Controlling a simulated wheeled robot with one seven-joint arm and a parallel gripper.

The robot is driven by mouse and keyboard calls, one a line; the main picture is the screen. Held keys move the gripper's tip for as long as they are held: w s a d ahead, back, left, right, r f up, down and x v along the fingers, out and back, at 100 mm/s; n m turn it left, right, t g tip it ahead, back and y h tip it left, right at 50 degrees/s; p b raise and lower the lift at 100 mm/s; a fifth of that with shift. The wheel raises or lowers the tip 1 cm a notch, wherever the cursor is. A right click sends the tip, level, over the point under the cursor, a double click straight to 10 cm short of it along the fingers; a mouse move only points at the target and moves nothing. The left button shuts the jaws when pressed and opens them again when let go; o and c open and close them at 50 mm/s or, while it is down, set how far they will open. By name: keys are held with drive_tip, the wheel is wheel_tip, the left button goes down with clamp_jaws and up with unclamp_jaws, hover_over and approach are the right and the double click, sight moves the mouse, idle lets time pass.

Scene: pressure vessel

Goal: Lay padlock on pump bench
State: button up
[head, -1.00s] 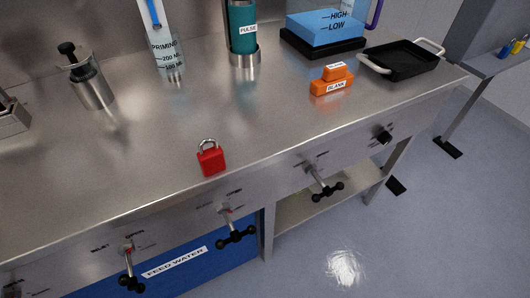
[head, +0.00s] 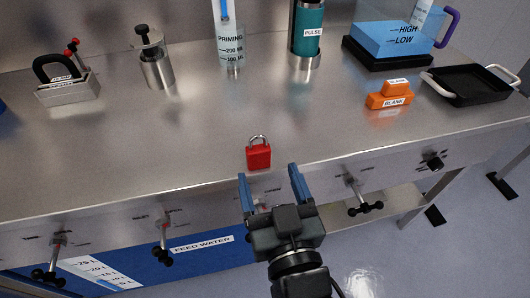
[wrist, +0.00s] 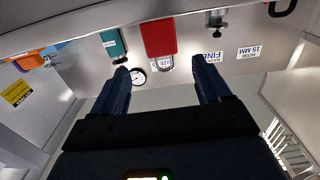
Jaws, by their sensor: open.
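The red padlock (head: 258,155) stands upright near the front edge of the steel pump bench (head: 190,135), its shackle at the top. It also shows in the wrist view (wrist: 159,37), past my fingertips. My gripper (head: 270,176) is open and empty, with its two blue fingers apart. In the head view it sits just in front of the padlock, at the bench's front edge. The fingers do not touch the padlock.
An orange BLANK block (head: 390,97), a black tray (head: 467,84) and a blue block (head: 390,40) stand to the right. Metal cylinders stand behind. Black-handled valves (head: 365,208) stick out from the bench front. The bench left of the padlock is clear.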

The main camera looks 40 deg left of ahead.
sight(260, 153)
drive_tip(key=shift+w+a+r, duration=0.15)
drive_tip(key=shift+w+a, duration=0.25)
drive_tip(key=shift+a, duration=0.3)
drive_tip(key=p+x, duration=0.1)
drive_tip(key=x, duration=0.5)
drive_tip(key=shift+w+a+f, duration=0.15)
drive_tip(key=shift+a+f, duration=0.05)
drive_tip(key=c, duration=1.2)
drive_tip(key=shift+r, duration=0.15)
